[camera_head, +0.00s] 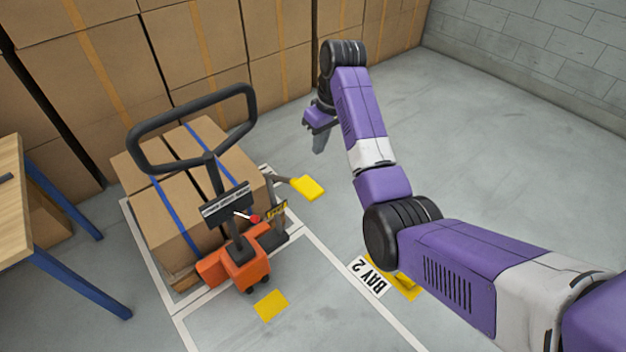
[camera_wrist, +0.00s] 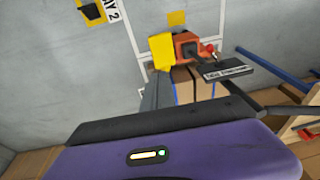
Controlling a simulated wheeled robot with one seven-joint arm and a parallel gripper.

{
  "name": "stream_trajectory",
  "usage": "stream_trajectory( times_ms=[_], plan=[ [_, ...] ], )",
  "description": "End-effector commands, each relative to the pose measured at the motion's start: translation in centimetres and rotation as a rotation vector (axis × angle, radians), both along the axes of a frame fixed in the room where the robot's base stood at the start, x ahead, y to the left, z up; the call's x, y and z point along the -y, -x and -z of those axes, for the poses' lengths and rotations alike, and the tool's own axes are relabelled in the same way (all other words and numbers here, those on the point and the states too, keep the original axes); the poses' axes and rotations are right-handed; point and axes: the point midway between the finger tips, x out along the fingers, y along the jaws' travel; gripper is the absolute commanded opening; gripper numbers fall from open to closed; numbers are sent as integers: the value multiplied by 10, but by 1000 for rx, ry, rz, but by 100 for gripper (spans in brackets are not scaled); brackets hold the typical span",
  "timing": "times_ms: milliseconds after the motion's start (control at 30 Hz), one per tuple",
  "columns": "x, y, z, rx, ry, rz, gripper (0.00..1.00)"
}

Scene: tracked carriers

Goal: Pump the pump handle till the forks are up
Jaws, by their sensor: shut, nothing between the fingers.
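An orange pallet truck (camera_head: 237,265) stands in the left half of the head view, with a large dark loop handle (camera_head: 190,98) rising above it. A lever with a yellow end (camera_head: 308,188) sticks out on its right side; the yellow end also shows in the wrist view (camera_wrist: 163,52). I take this lever to be the pump handle. The forks are hidden under the boxes, so I cannot tell their height. My gripper (camera_head: 320,143) is shut and empty, pointing down above and behind the yellow end, apart from it in the head view.
Strapped cardboard boxes (camera_head: 163,215) sit on the truck's pallet. A small red knob (camera_head: 255,218) is on the truck. Tall stacked cartons (camera_head: 100,70) stand behind, and a blue-legged table (camera_head: 80,280) at left.

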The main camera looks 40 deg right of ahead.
Motion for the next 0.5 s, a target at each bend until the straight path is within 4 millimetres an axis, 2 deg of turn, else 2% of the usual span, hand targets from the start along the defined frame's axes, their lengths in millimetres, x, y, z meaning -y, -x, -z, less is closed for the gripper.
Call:
stream_trajectory(
  times_ms=[167,267,500],
  plan=[
    [-1,-1,6,-2,-1,0,0],
    [-2,-3,18,-3,-1,1,0],
    [-5,-11,63,-3,-2,0,0]
  ],
)
